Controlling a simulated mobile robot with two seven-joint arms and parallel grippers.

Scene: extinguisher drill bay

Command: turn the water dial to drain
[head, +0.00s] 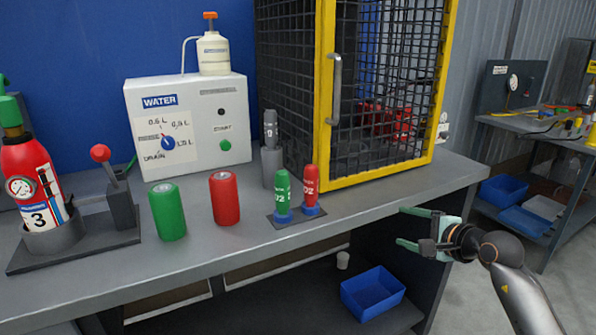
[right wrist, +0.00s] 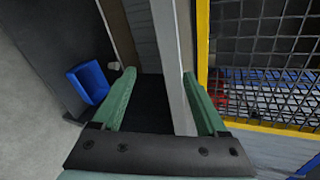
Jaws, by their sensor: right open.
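The water dial (head: 167,142) is a round blue knob on the front of a white box (head: 202,122) marked WATER, at the back of the bench. Volume labels surround it, and DRAIN is written at its lower left. A small red mark shows at its upper left; I cannot tell surely which label it points to. My right gripper (head: 400,226) is open and empty in front of the bench's right end, far to the right of the dial and apart from it. Its green fingers also show in the right wrist view (right wrist: 159,73). My left gripper is not in view.
Green (head: 168,212) and red (head: 225,199) cylinders stand before the box. Two small bottles (head: 297,195) stand on a pad. A lever (head: 121,190) and a red extinguisher (head: 38,185) are left. A yellow-framed mesh cage (head: 385,95) stands right. A blue bin (head: 372,293) sits below.

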